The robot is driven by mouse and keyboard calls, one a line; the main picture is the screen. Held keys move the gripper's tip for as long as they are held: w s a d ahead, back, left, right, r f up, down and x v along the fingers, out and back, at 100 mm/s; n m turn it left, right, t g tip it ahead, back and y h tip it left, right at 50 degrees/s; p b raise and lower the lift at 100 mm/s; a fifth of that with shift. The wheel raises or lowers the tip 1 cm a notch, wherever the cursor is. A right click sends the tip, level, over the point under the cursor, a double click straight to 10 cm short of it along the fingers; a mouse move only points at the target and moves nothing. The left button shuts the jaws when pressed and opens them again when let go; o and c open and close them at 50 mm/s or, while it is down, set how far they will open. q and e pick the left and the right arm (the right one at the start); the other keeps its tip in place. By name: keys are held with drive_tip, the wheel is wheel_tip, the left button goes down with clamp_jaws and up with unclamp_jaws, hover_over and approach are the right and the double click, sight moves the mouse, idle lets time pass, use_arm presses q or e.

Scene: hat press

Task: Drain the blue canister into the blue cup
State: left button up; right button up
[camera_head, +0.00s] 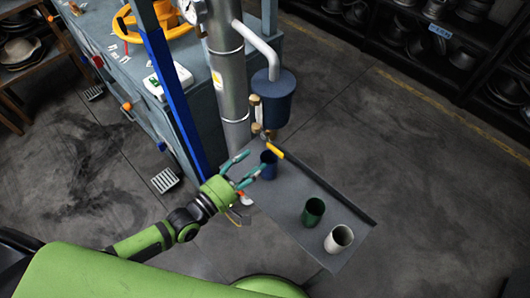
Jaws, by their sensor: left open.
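The blue canister (272,100) hangs on the grey pipe, with a valve and a yellow lever (275,151) at its bottom. The blue cup (268,165) stands on the grey tray (300,172) below the valve, its lower part partly behind my fingers. My left gripper (243,169) is open, its teal fingers spread just left of and in front of the blue cup. I cannot tell whether a finger touches the cup. Nothing shows between the fingers for certain. My right gripper is out of view.
A green cup (313,211) and a white cup (339,239) stand on the tray's near right part. A blue post (175,105) and the grey pipe (228,80) rise left of the canister. Shelves of dark hats (450,50) stand at the upper right. The floor between is clear.

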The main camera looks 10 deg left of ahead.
use_arm(q)
drive_tip(key=shift+v, duration=1.75)
drive_tip(key=a+f+m+g+y, duration=0.1)
drive_tip(key=a+f+m+y, duration=0.15)
drive_tip(key=f, duration=0.55)
drive_tip(key=a+f+m+g+y, duration=0.2)
drive_tip(key=a+f, duration=0.1)
drive_tip(key=f, duration=0.5)
drive_tip(key=s+a+f+m+g+y+b, duration=0.1)
drive_tip(key=s+a+f+m+g+y, duration=0.1)
drive_tip(key=s+f, duration=0.4)
drive_tip(key=s+a+f+m+g+y+b, duration=0.1)
drive_tip(key=s+a+f+m+g+y, duration=0.15)
drive_tip(key=f, duration=0.55)
drive_tip(key=s+f+m+g, duration=0.1)
drive_tip(key=s+f+g, duration=0.1)
drive_tip(key=s+f, duration=0.2)
drive_tip(key=s+f+m+g, duration=0.2)
drive_tip(key=s+f, duration=0.2)
drive_tip(key=s, duration=0.7)
drive_tip(key=s+d+f+m+g+y, duration=0.1)
drive_tip(key=s+f, duration=0.3)
drive_tip(key=s, duration=0.4)
drive_tip(key=shift+m+g, duration=0.5)
drive_tip(key=shift+g, duration=0.25)
